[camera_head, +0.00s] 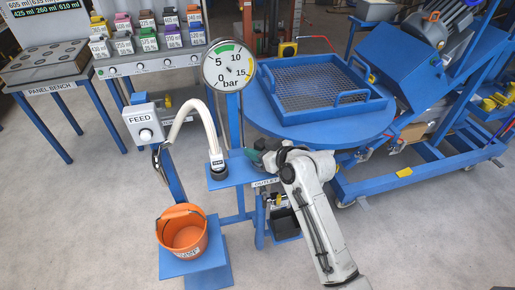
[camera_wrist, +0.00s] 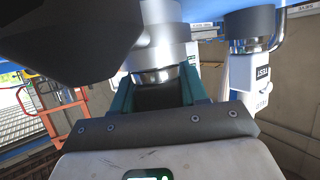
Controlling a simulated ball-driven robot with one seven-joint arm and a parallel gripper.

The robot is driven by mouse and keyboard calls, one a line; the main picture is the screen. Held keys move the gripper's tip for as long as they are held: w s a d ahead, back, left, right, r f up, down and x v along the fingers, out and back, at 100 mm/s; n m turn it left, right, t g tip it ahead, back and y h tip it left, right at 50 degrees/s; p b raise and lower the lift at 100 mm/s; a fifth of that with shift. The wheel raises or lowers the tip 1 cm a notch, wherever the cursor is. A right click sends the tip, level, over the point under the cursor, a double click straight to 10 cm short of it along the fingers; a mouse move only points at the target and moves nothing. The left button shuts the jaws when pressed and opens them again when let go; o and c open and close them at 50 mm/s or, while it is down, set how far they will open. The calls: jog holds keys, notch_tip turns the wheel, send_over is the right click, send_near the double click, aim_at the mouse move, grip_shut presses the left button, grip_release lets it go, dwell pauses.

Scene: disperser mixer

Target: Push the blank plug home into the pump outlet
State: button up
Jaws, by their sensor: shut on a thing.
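In the wrist view my gripper (camera_wrist: 160,98) has its teal fingers closed around a dark piece (camera_wrist: 158,96), which I take to be the blank plug. Directly beyond it is a shiny metal collar on a pale grey pipe (camera_wrist: 162,45), apparently the pump outlet. The plug lines up with this collar; whether it is seated in it I cannot tell. In the head view my gripper (camera_head: 258,152) is at the blue stand, just above the OUTLET label (camera_head: 266,183). My arm hides the plug and most of the outlet there.
A white hose (camera_head: 186,110) with a dark end fitting stands left of my gripper; its TEST-marked part shows in the wrist view (camera_wrist: 264,80). A pressure gauge (camera_head: 227,66) stands behind. An orange bucket (camera_head: 183,236) is lower left. A large dark shape (camera_wrist: 70,40) blocks the wrist view's upper left.

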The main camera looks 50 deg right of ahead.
jog(key=shift+f, duration=0.15)
jog(key=o, duration=1.3)
jog(key=shift+s, duration=0.1)
jog(key=v, duration=1)
jog(key=shift+s+r+b, duration=0.25)
jog(key=shift+s+b, duration=0.05)
jog(key=shift+b, duration=0.1)
jog(key=s+a+f+n+g+y, duration=0.1)
jog(key=s+a+f+g, duration=0.35)
jog(key=a, duration=0.35)
jog(key=s+a+f+g, duration=0.35)
jog(key=a+f, duration=0.25)
jog(key=a, duration=0.2)
jog(key=s+f+g, duration=0.1)
jog(key=s+f, duration=0.1)
jog(key=s, duration=0.1)
jog(key=s+d+f+g, duration=0.1)
jog(key=s+g, duration=0.1)
jog(key=s, duration=0.1)
jog(key=s+f+g, duration=0.1)
jog(key=s+f, duration=0.1)
jog(key=s, duration=0.2)
jog(key=shift+s+d+f+m+g, duration=0.1)
jog(key=shift+d+f+m+g, duration=0.2)
jog(key=shift+f, duration=0.05)
